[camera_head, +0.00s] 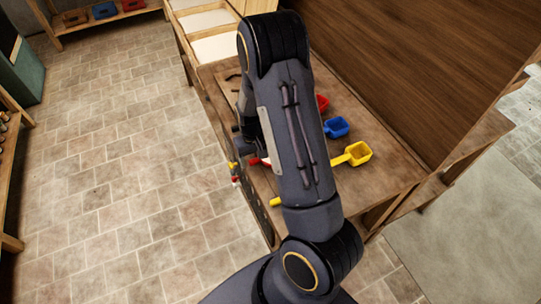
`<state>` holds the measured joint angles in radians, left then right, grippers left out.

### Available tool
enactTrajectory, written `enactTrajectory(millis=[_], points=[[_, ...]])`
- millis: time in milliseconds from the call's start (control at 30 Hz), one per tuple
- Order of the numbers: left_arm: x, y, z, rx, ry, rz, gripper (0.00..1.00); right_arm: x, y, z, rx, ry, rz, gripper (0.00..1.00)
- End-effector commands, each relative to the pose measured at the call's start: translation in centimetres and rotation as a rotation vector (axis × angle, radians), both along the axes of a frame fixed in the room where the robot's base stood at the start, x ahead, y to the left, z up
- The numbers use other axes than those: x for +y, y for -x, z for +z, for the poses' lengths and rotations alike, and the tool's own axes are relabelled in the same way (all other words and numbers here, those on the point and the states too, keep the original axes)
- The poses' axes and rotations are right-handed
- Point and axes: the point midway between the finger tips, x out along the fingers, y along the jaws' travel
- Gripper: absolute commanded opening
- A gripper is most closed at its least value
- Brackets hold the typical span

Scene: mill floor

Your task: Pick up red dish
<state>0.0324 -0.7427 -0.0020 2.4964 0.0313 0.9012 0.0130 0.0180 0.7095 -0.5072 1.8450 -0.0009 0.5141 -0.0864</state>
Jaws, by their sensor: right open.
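My right arm crosses the middle of the view and hides much of the wooden workbench (395,180). My right gripper (246,150) is open, partly hidden behind the arm, over the bench's left edge. A red and white piece (257,161) shows just beside the gripper, mostly covered by the arm; it may be the red dish, but its shape cannot be told. Another red object (322,103), scoop-like, shows at the arm's right side. My left gripper is not in view.
A blue scoop (337,126) and a yellow scoop (357,153) lie on the bench right of the arm. A tall wooden panel (420,60) borders the bench's far right side. A shelf with bins (104,10) stands at the upper left. Tiled floor at left is clear.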

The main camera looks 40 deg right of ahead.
Motion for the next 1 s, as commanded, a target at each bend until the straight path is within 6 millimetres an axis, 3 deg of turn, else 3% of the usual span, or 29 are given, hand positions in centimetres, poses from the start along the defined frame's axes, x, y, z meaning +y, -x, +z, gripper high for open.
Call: enactTrajectory(millis=[200,600,1000], points=[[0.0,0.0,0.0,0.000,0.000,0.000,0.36,0.0,0.0,-0.1,-0.001,0.000,0.000,0.64],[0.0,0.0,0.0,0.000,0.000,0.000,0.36,0.0,0.0,0.0,-0.001,0.000,0.000,0.11],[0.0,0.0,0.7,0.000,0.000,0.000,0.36,0.0,-0.1,1.0,-0.002,0.000,0.000,0.10]])
